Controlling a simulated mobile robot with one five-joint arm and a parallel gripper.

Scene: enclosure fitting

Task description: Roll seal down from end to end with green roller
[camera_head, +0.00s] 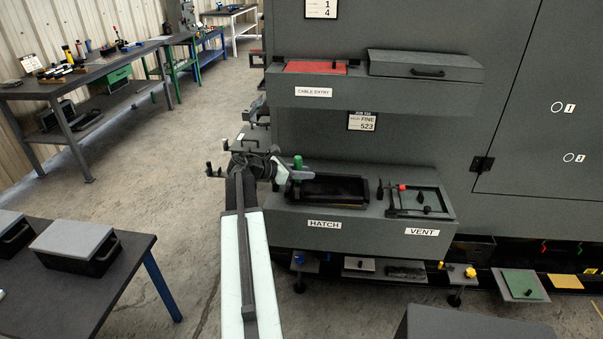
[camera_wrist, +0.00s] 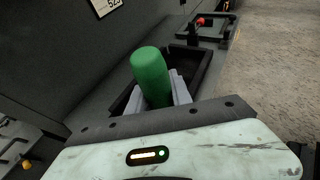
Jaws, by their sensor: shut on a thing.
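My gripper (camera_head: 297,175) is shut on the green roller (camera_head: 298,162), at the left end of the hatch frame (camera_head: 340,178). In the wrist view, the roller's green handle (camera_wrist: 150,72) stands up between my pale fingers (camera_wrist: 156,92). The roller's lower end is hidden, so I cannot tell whether it touches the frame. The black rectangular hatch frame (camera_wrist: 205,72) lies beyond the fingers in the wrist view. A seal cannot be told apart from the black rim.
The vent frame (camera_head: 420,212), with a red part (camera_head: 402,187), is right of the hatch on the same ledge. Above is the cable entry ledge (camera_head: 380,98) with a lidded box (camera_head: 425,65). A table (camera_head: 130,260) stands at the lower left.

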